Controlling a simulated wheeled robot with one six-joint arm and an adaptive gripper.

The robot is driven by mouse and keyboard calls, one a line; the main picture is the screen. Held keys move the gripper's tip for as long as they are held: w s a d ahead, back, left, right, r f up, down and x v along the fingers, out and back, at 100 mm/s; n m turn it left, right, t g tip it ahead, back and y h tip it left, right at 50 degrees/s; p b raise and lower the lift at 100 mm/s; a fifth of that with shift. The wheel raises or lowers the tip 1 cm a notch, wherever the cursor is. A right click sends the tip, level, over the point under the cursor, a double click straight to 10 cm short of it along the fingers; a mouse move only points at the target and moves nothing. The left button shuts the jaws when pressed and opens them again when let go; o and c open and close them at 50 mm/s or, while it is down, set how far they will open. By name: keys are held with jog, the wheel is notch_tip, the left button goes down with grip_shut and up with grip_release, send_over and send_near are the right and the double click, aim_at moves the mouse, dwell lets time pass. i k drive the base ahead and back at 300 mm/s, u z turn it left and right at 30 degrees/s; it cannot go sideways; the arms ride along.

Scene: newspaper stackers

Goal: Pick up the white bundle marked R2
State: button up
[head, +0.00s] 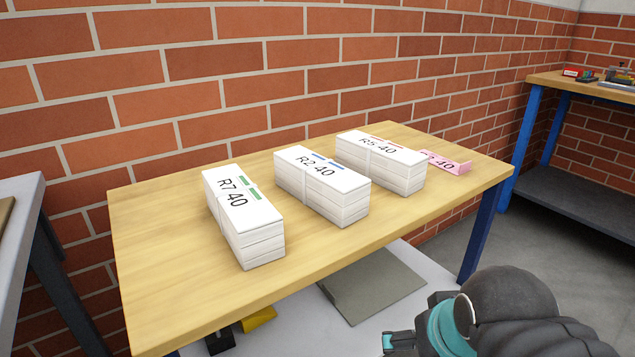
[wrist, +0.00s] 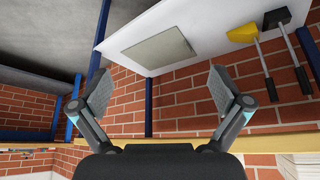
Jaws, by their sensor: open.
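The white bundle marked R2 (head: 322,185) lies on the wooden table, the middle of three white bundles in the head view. It reads "R2 40", has blue marks on top and a band around it. The bundle R7 (head: 243,215), with green marks, is to its left; the bundle R5 (head: 380,162), with red marks, is to its right. All stand apart. My gripper (wrist: 161,87) is open and empty in the wrist view, fingers spread. In the head view my arm is at the lower right, off the table's front edge, away from R2.
The wooden table (head: 160,260) has free room in front of the bundles. A pink piece (head: 446,163) lies right of R5. The lower shelf (wrist: 155,30) holds a grey panel (wrist: 160,50), a yellow-headed mallet (wrist: 241,33) and a black-headed one (wrist: 277,17). A brick wall stands behind.

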aim_at(335, 192)
jog(key=u, duration=0.4)
jog(key=k, duration=1)
jog(key=z, duration=0.4)
jog(key=i, duration=0.55)
jog(key=z, duration=0.5)
